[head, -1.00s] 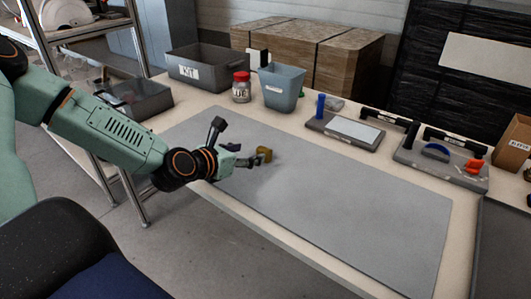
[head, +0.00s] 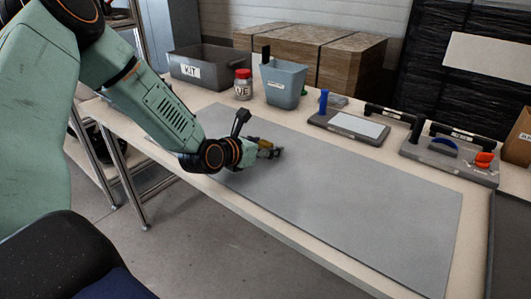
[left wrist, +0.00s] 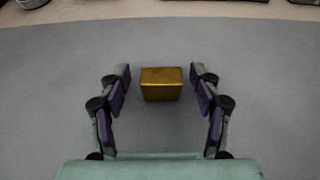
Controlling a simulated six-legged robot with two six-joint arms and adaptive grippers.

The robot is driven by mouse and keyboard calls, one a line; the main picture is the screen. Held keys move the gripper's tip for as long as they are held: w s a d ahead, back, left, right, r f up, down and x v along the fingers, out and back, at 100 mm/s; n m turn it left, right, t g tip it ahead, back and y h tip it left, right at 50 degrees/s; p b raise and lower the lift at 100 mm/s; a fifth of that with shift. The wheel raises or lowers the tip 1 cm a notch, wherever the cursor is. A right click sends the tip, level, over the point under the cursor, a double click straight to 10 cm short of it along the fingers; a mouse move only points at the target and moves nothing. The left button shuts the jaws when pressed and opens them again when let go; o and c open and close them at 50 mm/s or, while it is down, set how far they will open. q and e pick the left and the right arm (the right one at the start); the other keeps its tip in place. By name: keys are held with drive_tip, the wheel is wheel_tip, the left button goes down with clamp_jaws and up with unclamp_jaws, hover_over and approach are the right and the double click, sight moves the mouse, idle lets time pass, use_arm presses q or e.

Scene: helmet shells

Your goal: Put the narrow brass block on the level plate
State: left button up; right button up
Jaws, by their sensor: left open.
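A brass block (head: 259,142) rests on the grey mat (head: 340,190), partly hidden by my left gripper in the head view. In the left wrist view the brass block (left wrist: 161,84) lies between the two fingertips, with a gap on each side. My left gripper (head: 272,151) is open and low over the mat; it also shows in the left wrist view (left wrist: 161,78), touching nothing that I can see. A dark base with a white panel (head: 357,125) lies at the back of the table; I cannot tell whether it is the level plate. My right gripper is not in view.
At the back stand a grey KIT bin (head: 207,72), a red-lidded jar (head: 243,86) and a blue-grey bin (head: 283,85). A grey tray (head: 450,167) with blue and orange pieces is at the right. The mat's middle and right are clear.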

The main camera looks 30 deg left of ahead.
use_arm(q)
drive_tip(key=shift+w+f, duration=0.15)
drive_tip(key=shift+d+r, duration=0.2)
drive_tip(key=shift+r, duration=0.05)
drive_tip(key=shift+a+f, duration=0.15)
drive_tip(key=shift+a, duration=0.05)
drive_tip(key=c, duration=0.4)
drive_tip(key=shift+d, duration=0.15)
drive_tip(key=c, duration=0.5)
clamp_jaws()
